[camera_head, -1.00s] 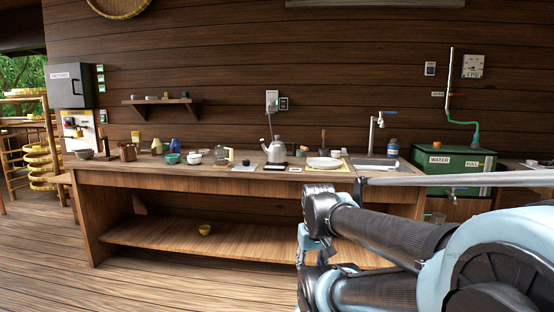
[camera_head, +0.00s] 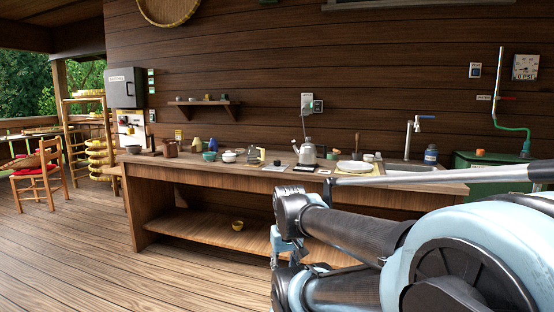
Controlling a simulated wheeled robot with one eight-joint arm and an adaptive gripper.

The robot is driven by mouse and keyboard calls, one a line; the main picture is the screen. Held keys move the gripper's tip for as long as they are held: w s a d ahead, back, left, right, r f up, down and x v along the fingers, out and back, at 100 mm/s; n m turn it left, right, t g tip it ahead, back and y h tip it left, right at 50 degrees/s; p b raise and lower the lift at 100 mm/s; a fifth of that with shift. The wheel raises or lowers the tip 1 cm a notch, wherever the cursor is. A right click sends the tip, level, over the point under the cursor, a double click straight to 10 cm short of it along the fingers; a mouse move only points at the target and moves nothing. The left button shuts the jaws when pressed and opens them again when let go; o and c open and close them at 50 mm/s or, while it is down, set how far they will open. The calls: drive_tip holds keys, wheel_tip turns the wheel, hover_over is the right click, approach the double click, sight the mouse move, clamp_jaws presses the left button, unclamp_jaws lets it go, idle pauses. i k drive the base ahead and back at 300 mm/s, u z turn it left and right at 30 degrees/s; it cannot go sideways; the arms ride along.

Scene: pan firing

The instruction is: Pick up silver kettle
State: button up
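My folded arm fills the lower right of the view, well in front of the counter and nearer to the camera than the kettle. I cannot make out my gripper's fingers in this view. Nothing covers the kettle.
The counter (camera_head: 200,168) also bears a glass pot (camera_head: 255,157), several bowls, a white plate (camera_head: 355,167) and a sink with a tap (camera_head: 411,138). A yellow bowl (camera_head: 238,225) sits on the lower shelf. The floor (camera_head: 80,255) at left is clear; a chair (camera_head: 38,180) stands beyond.

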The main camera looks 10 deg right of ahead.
sight(307, 155)
drive_tip(key=u, duration=2.4)
drive_tip(key=k, duration=1.05)
drive_tip(key=z, duration=1.8)
drive_tip(key=i, duration=1)
